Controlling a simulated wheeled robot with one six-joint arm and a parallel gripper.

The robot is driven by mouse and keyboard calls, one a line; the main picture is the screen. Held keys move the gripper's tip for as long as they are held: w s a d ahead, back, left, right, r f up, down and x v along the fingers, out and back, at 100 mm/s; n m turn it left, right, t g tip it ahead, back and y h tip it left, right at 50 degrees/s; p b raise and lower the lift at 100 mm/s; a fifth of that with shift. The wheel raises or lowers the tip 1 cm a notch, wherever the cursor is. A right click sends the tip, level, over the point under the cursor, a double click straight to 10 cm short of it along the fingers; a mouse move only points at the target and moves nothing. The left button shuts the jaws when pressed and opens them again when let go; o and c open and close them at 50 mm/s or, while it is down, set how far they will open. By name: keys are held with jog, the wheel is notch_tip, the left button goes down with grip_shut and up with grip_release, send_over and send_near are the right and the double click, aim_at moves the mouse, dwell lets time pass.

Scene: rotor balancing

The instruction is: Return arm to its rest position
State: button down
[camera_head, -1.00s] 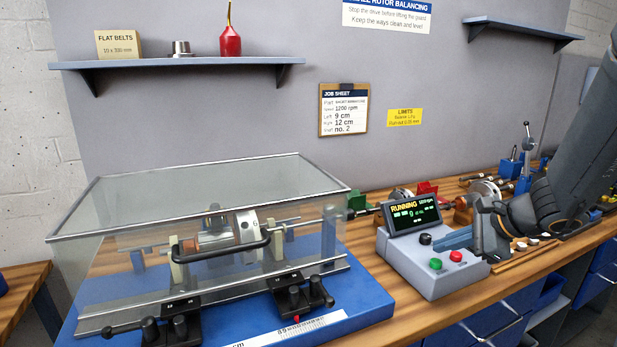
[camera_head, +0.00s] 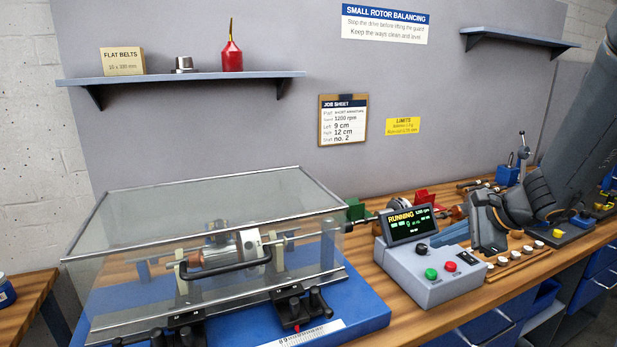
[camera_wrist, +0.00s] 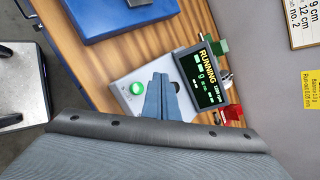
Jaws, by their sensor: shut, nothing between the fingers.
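My gripper shows in the wrist view (camera_wrist: 158,98) with its blue fingers together and nothing between them. In the head view my gripper (camera_head: 447,237) is above and behind the grey control box (camera_head: 432,282). The box carries a green button (camera_head: 431,274), a red button (camera_head: 450,266) and a black knob (camera_head: 421,250). Its display (camera_head: 408,224) reads RUNNING and 1200 rpm. The balancing machine on its blue base (camera_head: 365,310) stands at left under a closed clear guard (camera_head: 200,195). The rotor (camera_head: 235,252) sits inside on the supports.
A row of small white-topped pieces (camera_head: 515,255) lies on the bench right of the box. More tools and red and green blocks stand behind. A shelf (camera_head: 190,77) holds a belt box and a red bottle. The job sheet (camera_head: 343,120) hangs on the back panel.

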jog(key=s+a+f+n+g+h, duration=0.2)
jog(key=s+a+n, duration=0.4)
jog(key=s+n, duration=0.3)
jog(key=s+a+f+n+g+h, duration=0.3)
jog(key=s+a+f+n+g, duration=0.1)
jog(key=s+n, duration=0.6)
jog(key=shift+a+f+n, duration=0.4)
jog(key=shift+a+f, duration=0.45)
jog(key=shift+f, duration=0.05)
dwell(1.2)
